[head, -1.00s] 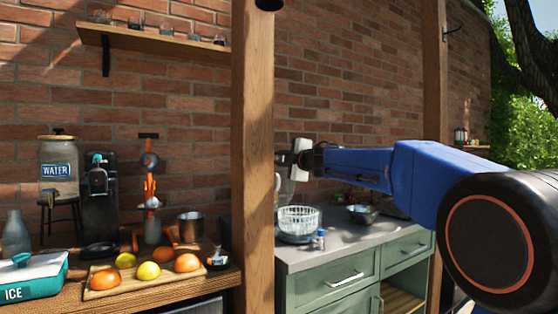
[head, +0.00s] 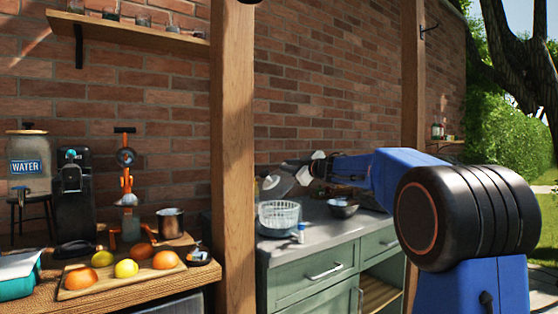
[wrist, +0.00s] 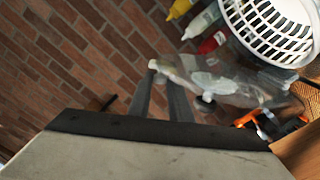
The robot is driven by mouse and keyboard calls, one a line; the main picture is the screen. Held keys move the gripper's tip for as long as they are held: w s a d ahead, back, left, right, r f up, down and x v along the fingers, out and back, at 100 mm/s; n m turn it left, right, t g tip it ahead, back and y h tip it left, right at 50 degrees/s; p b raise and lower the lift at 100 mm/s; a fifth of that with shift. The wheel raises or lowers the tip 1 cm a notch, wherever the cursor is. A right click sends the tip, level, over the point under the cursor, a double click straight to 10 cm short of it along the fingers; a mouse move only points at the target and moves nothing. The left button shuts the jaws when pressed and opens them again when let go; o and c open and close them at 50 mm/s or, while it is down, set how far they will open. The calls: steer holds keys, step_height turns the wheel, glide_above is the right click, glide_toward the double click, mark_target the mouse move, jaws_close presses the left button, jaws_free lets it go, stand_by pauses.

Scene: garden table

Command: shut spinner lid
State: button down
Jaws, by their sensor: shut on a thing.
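The salad spinner (head: 279,217), a clear bowl with a white slatted basket, stands open on the grey counter. Its basket (wrist: 275,30) shows at the top right of the wrist view. My gripper (head: 300,175) is above the spinner's right side. It is shut on the clear spinner lid (head: 278,183), which hangs tilted in the air above the basket, apart from it. In the wrist view the lid (wrist: 235,85) is a see-through, blurred shape beyond the fingertips (wrist: 168,75). The exact grip point is hard to make out.
A small white and blue bottle (head: 301,232) stands close in front of the spinner, and a dark bowl (head: 343,208) stands to its right. A wooden post (head: 232,150) rises at left. Several squeeze bottles (wrist: 205,20) show beside the basket in the wrist view.

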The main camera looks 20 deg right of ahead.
steer(key=d+f+m, duration=0.2)
steer(key=f, duration=0.1)
steer(key=w+d+f+m, duration=0.1)
steer(key=f+m, duration=0.1)
steer(key=f, duration=0.1)
steer(key=w+d+f+m, duration=0.1)
steer(key=d+f+m, duration=0.1)
steer(key=f+m, duration=0.1)
steer(key=shift+d+f, duration=0.3)
steer(key=shift+f, duration=0.2)
steer(key=shift+d+f+m, duration=0.1)
steer(key=shift+f+m, duration=0.4)
steer(key=shift+f, duration=0.4)
steer(key=c, duration=1.7)
jaws_free()
steer(key=shift+o, duration=0.3)
steer(key=shift+s, duration=0.1)
steer(key=v, duration=1.7)
steer(key=shift+s+d, duration=0.1)
